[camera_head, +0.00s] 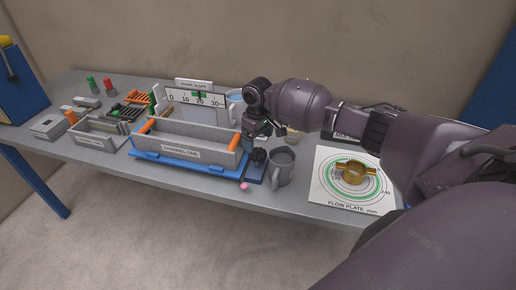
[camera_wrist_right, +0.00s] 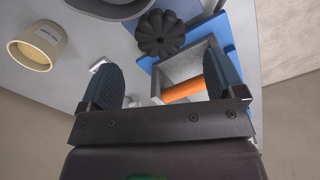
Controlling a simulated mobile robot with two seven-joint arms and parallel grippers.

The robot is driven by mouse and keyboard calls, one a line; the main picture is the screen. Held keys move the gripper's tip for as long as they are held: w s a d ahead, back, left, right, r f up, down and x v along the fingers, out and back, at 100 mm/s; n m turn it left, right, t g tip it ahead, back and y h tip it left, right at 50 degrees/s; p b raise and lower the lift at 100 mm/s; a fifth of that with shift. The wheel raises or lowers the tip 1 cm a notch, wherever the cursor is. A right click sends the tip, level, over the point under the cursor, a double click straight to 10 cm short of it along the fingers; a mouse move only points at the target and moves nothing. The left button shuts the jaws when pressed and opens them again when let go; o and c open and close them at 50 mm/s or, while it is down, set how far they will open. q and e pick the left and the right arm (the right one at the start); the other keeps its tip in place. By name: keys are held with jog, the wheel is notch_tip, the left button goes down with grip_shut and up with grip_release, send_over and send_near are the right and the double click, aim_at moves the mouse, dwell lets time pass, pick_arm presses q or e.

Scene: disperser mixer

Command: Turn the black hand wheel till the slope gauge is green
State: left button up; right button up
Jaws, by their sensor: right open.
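The black hand wheel (camera_head: 259,155) sits at the right end of the blue base of the channel cage (camera_head: 190,150). In the right wrist view the lobed hand wheel (camera_wrist_right: 160,33) is seen whole, ahead of the fingers. The slope gauge (camera_head: 195,97) stands behind the cage, a white plate marked 0 to 30. A green patch and a dark pointer show near 20; their exact match is too small to tell. My right gripper (camera_head: 260,128) is above the wheel, apart from it. Its fingers (camera_wrist_right: 163,80) are spread and empty. My left gripper is not in view.
A grey mug (camera_head: 281,167) stands close right of the wheel. A pink ball (camera_head: 244,187) is at the table's front edge. Small trays (camera_head: 100,135) and parts fill the left side.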

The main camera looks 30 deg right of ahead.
aim_at(258, 153)
notch_tip(258, 153, up, 5)
jog(key=shift+f, duration=0.1)
dwell(0.7)
